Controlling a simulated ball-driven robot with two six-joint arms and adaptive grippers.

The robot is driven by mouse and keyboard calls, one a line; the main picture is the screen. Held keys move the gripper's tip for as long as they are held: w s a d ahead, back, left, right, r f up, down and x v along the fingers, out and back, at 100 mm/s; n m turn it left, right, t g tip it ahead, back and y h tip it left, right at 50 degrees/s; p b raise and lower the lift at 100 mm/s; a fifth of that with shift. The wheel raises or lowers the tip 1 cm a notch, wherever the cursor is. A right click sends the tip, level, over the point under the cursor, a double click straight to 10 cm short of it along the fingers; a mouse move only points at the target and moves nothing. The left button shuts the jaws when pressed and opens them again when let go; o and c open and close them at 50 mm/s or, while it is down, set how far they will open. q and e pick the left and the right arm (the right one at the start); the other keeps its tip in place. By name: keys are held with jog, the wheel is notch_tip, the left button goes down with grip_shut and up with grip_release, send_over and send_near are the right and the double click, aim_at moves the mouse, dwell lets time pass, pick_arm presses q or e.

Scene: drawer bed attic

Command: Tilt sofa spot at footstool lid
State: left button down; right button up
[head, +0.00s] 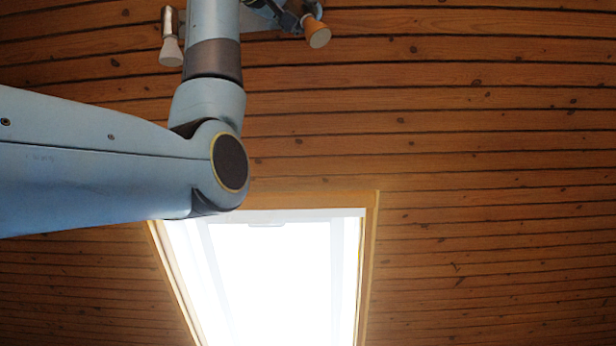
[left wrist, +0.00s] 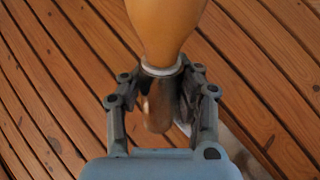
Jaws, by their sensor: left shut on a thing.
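An orange spot lamp (head: 317,34) hangs at the top of the head view, below the wooden ceiling. My left gripper (head: 296,17) is beside it, partly cut off by the top edge. In the left wrist view, my left gripper (left wrist: 161,82) is shut on the orange spot (left wrist: 165,28), near a pale ring on its narrow part. A second spot, pale white (head: 171,51), hangs to the left of my arm. I cannot tell from a label which is the sofa spot. The footstool lid is not in view. My right gripper is not in view.
A bright skylight (head: 275,285) in a wooden frame fills the lower middle of the head view. The plank ceiling (head: 480,130) to the right is clear. A bar near the top edge, partly hidden behind my arm, is by the spots.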

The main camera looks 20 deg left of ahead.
pick_arm(q)
jog(key=shift+w+f, duration=0.5)
jog(key=shift+s+d+r, duration=0.15)
jog(key=shift+s, duration=0.1)
jog(key=c, duration=1.4)
grip_release()
jog(key=shift+o, duration=1.3)
jog(key=shift+s+r, duration=0.1)
jog(key=shift+s, duration=0.1)
jog(key=shift+o, duration=1.1)
jog(key=shift+s+a, duration=0.1)
jog(key=shift+a, duration=0.1)
jog(key=shift+o, duration=0.2)
jog(key=shift+r, duration=0.1)
jog(key=v, duration=1.1)
jog(key=shift+s+f, duration=0.2)
jog(key=shift+f, duration=0.25)
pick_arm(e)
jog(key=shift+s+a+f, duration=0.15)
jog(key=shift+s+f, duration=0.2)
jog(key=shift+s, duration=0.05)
pick_arm(q)
jog(key=shift+a, duration=0.1)
